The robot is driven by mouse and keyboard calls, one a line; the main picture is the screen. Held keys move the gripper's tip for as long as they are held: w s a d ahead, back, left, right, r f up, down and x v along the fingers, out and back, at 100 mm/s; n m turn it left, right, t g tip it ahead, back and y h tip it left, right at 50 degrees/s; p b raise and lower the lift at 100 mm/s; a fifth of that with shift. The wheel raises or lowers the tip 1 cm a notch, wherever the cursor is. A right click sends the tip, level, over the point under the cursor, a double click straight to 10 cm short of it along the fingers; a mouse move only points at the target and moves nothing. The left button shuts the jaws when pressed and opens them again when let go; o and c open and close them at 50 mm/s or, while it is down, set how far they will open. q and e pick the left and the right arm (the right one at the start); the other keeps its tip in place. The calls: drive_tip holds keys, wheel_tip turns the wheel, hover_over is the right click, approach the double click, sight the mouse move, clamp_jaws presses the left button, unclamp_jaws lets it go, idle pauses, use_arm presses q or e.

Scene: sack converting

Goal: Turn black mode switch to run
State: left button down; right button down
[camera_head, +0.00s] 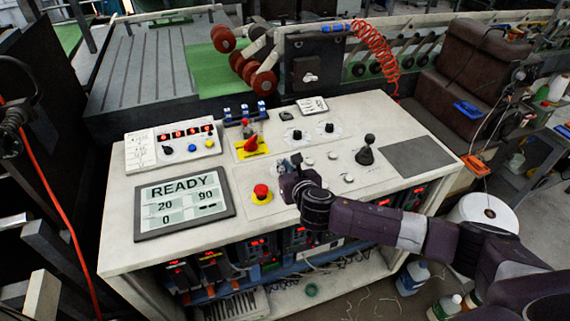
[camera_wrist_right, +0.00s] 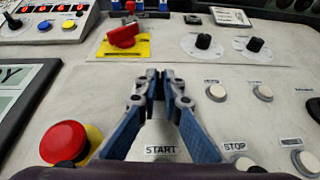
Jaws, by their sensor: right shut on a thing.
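My right gripper (camera_head: 296,161) reaches over the control desk from the right. In the right wrist view its two blue-grey fingers (camera_wrist_right: 157,80) are closed together around a small dark piece (camera_wrist_right: 157,88) above the START label. This piece looks like the black mode switch. The fingers hide most of it, so its pointer direction and position marks cannot be read. My left gripper is not in view.
Close by are a red emergency button (camera_head: 261,191), a red rotary switch (camera_head: 252,146), two black knobs (camera_wrist_right: 204,41) (camera_wrist_right: 254,45), white buttons (camera_wrist_right: 216,92) and a black joystick (camera_head: 366,151). The display (camera_head: 184,203) reads READY.

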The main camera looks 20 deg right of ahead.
drive_tip(key=shift+a+r+m+h+p, duration=0.1)
drive_tip(key=shift+a+m+h+p, duration=0.2)
drive_tip(key=shift+m+h+p, duration=0.65)
drive_tip(key=m+g+h, duration=0.1)
drive_tip(key=m+h, duration=0.1)
drive_tip(key=h, duration=0.1)
drive_tip(key=shift+a+m+p, duration=0.15)
drive_tip(key=shift+m+p, duration=0.2)
drive_tip(key=shift+w+a+m+g+h, duration=0.1)
drive_tip(key=shift+m+g+h, duration=0.6)
drive_tip(key=shift+m+h, duration=0.4)
drive_tip(key=shift+w+m+g+h, duration=0.1)
drive_tip(key=shift+m+g+h, duration=0.4)
drive_tip(key=shift+m+h, duration=0.35)
drive_tip(key=shift+g, duration=0.3)
